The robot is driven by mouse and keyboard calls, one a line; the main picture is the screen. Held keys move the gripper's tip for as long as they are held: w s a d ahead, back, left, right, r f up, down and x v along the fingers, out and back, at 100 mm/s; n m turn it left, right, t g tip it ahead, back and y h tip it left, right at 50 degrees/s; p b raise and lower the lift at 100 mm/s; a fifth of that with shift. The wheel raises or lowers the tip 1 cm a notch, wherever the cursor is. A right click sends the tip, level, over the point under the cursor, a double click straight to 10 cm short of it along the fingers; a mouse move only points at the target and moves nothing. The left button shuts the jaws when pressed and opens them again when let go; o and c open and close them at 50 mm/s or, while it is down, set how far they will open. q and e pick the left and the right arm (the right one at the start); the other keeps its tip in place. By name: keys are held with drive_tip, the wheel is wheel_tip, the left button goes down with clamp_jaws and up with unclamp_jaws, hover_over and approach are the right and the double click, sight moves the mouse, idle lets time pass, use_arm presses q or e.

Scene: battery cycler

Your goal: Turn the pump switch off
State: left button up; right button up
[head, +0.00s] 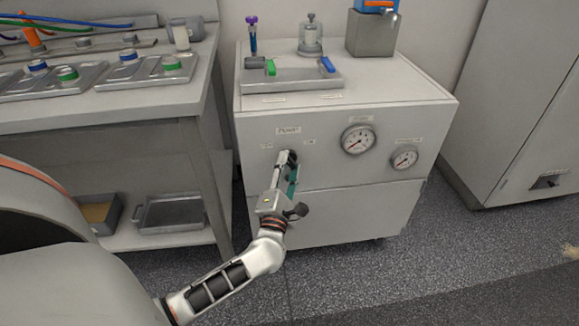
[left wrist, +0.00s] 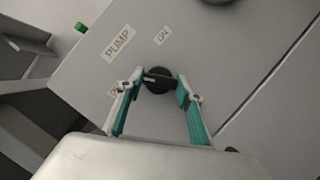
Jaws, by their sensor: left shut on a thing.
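The pump switch is a round black knob (left wrist: 158,86) on the front panel of the white cabinet, below the PUMP label (left wrist: 120,42). It carries a dark grip bar with a pale line toward the left in the left wrist view, roughly on the side of a label (left wrist: 112,91) partly hidden by a finger. The ON label (left wrist: 162,35) is clear above the knob. My left gripper (head: 287,160) reaches the panel from below, its fingers shut on the knob's bar from both sides. In the head view the fingers hide most of the knob. My right gripper is out of view.
Two gauges (head: 358,140) (head: 404,158) sit on the panel to the right of the switch. A tray (head: 300,82) with green and blue parts lies on the cabinet top. A workbench (head: 110,102) stands close on the left. Clear floor is at the right front.

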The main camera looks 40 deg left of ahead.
use_arm(q)
drive_tip(key=o, duration=1.1)
drive_tip(key=v, duration=1.2)
drive_tip(key=shift+f, duration=0.1)
